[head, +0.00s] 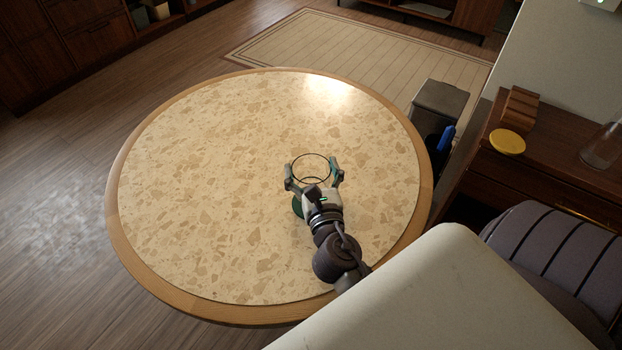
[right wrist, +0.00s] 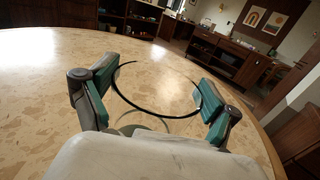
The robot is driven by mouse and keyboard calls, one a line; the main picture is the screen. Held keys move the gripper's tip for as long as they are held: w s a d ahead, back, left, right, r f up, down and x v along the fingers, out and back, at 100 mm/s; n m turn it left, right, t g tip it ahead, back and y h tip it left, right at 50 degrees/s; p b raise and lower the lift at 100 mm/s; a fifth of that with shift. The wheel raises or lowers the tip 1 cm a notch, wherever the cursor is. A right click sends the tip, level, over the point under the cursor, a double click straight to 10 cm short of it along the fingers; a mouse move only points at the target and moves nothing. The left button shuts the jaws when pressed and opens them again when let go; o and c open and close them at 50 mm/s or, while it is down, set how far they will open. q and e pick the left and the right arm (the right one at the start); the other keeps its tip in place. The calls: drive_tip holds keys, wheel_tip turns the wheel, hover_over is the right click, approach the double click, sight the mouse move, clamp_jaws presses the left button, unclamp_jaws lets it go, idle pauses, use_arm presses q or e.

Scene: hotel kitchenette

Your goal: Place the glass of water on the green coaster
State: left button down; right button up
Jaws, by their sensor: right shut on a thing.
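The clear glass (head: 312,166) is between the fingers of my right gripper (head: 313,173), over the round table. My right gripper is shut on it. In the right wrist view the glass (right wrist: 156,88) shows mostly as a dark rim between the two green-padded fingers (right wrist: 155,90). I cannot make out the water. The green coaster (head: 297,207) is on the table, mostly hidden under my right gripper; only its left part shows. The glass appears beyond the coaster, farther from me. Whether the glass touches the table I cannot tell. My left gripper is not in view.
The round table (head: 200,190) is otherwise clear, with a wooden rim. To the right, a wooden cabinet (head: 560,150) holds a yellow round item (head: 507,142), a brown slatted holder (head: 520,107) and a clear vessel (head: 602,147). A grey bin (head: 440,105) stands behind the table's right edge.

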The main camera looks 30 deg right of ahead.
sight(308, 169)
drive_tip(key=shift+f+b, duration=1.2)
drive_tip(key=shift+f, duration=0.8)
drive_tip(key=shift+f, duration=0.15)
drive_tip(key=o, duration=1.5)
